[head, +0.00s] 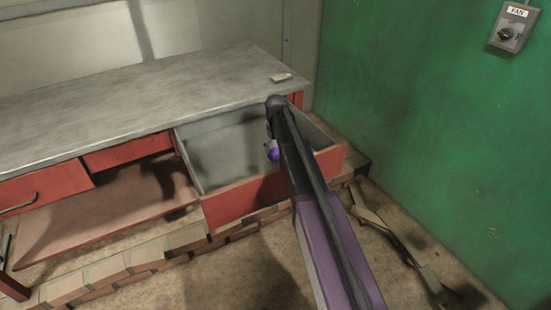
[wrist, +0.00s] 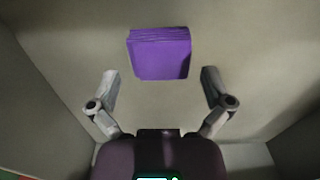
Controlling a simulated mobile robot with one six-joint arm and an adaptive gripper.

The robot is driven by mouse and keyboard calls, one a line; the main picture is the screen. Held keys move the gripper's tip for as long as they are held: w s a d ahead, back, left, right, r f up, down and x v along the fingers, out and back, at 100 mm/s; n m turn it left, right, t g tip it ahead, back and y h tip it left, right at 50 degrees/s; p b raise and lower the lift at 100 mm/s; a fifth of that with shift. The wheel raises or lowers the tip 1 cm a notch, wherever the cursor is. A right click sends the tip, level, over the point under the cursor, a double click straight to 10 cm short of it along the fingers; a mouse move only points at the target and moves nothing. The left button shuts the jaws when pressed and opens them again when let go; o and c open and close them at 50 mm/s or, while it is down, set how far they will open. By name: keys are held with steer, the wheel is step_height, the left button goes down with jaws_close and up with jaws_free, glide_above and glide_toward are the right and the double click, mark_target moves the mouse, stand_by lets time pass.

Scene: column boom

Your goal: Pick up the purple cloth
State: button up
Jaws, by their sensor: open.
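The purple cloth (wrist: 160,55) is a folded, block-like stack lying on the grey floor of an open drawer (head: 252,198). In the head view only a small purple patch of it (head: 272,152) shows beside my arm, which hides the rest. My gripper (wrist: 161,82) is open in the wrist view, with one finger on each side of the picture. The cloth appears beyond the fingertips, roughly centred between them, and nothing is held. In the head view my gripper is hidden behind my arm.
The drawer has grey inner walls and a red front, under a grey-topped workbench (head: 130,100). A small pale object (head: 281,77) lies on the bench's right end. A green wall (head: 430,120) with a fan switch (head: 510,28) stands at right. A low brick edging (head: 150,258) runs below.

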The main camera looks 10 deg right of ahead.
steer(key=shift+f+b, duration=0.95)
steer(key=shift+f, duration=0.35)
steer(key=c, duration=0.8)
